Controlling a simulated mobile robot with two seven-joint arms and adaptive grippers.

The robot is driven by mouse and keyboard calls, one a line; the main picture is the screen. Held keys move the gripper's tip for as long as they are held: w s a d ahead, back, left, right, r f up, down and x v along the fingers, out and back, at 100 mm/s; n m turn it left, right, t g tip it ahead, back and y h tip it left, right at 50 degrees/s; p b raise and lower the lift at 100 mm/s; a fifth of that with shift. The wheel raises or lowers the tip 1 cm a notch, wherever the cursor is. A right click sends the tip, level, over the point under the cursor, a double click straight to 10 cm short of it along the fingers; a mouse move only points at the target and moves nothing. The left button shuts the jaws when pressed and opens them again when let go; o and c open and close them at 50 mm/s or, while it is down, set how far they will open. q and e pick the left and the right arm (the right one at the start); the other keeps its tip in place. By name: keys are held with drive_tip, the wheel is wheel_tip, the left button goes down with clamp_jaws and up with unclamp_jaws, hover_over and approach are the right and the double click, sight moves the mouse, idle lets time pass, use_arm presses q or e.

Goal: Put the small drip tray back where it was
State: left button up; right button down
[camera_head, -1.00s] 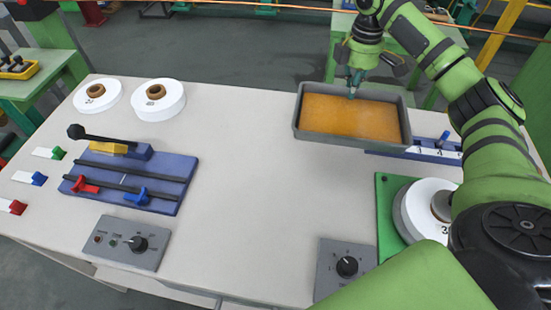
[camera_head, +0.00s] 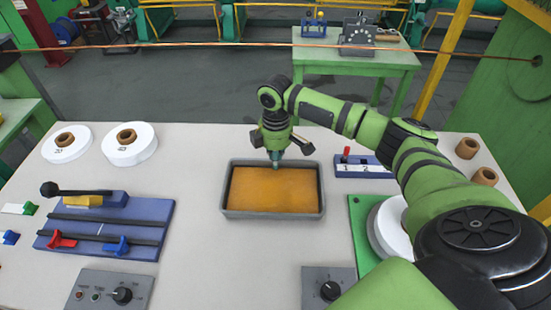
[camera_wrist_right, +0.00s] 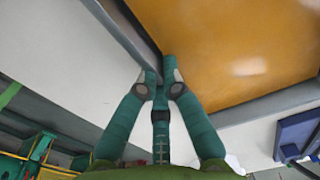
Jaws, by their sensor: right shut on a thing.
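The small drip tray (camera_head: 228,215) is a grey rectangular tray with an orange-brown floor. In the head view it is over the middle of the pale table, level or nearly so; I cannot tell whether it touches the table top. My right gripper (camera_head: 275,163) is at the tray's far rim and shut on it. In the right wrist view the teal fingers (camera_wrist_right: 160,75) close on the grey rim of the tray (camera_wrist_right: 215,88), near a corner. My left gripper is in neither view.
A blue block with numbered slots (camera_head: 362,167) stands just right of the tray. A white reel on a green plate (camera_head: 358,235) is at the right. A blue fixture (camera_head: 150,215) with red and blue clamps and two white reels (camera_head: 128,152) are at the left. Table between them is clear.

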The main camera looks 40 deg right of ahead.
drive_tip(key=shift+f, duration=0.2)
drive_tip(key=shift+f, duration=0.1)
drive_tip(key=c, duration=1.4)
unclamp_jaws()
